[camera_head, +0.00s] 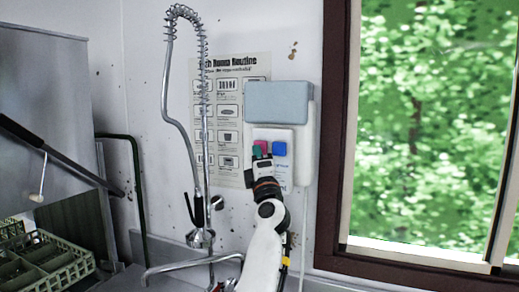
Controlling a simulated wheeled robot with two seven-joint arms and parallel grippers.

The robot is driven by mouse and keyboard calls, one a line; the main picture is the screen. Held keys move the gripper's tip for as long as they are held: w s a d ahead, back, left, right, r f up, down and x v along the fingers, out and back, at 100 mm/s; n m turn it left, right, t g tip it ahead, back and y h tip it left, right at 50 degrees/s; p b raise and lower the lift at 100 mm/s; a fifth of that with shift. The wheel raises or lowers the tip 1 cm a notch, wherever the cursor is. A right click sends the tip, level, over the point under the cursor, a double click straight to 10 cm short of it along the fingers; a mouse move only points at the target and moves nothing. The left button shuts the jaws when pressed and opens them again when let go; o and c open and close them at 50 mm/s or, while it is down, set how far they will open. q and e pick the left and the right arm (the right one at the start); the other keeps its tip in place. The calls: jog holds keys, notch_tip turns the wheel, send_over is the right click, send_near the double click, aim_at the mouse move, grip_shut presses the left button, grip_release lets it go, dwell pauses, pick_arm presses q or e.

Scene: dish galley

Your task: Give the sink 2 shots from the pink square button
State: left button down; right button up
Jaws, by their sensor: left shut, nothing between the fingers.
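A white dispenser panel (287,170) hangs on the wall under a grey-blue box. The pink square button (262,146) is on the panel, partly hidden by my left gripper. A blue square button (280,149) is just to its right, and a green patch (256,153) shows to its left. My left gripper (259,158) is shut and empty, its tips right at the lower edge of the pink button. I cannot tell whether they touch it. The sink basin is not clearly visible; only its tap (190,265) shows below. My right gripper is not in view.
A spring-hose sprayer (166,90) stands left of the panel, in front of a wall poster (229,75). A green dish rack (45,262) is at lower left. A dark-framed window (335,130) is on the right.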

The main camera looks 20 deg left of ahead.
pick_arm(q)
jog(key=shift+w+b, duration=0.65)
jog(key=shift+w, duration=0.1)
dwell(0.7)
jog(key=shift+r, duration=0.1)
jog(key=shift+s+p, duration=0.65)
jog(key=shift+p, duration=0.45)
jog(key=shift+s+d+p, duration=0.1)
jog(key=shift+s+p, duration=0.15)
jog(key=shift+p, duration=0.05)
jog(key=shift+s+f, duration=0.15)
jog(key=shift+f, duration=0.05)
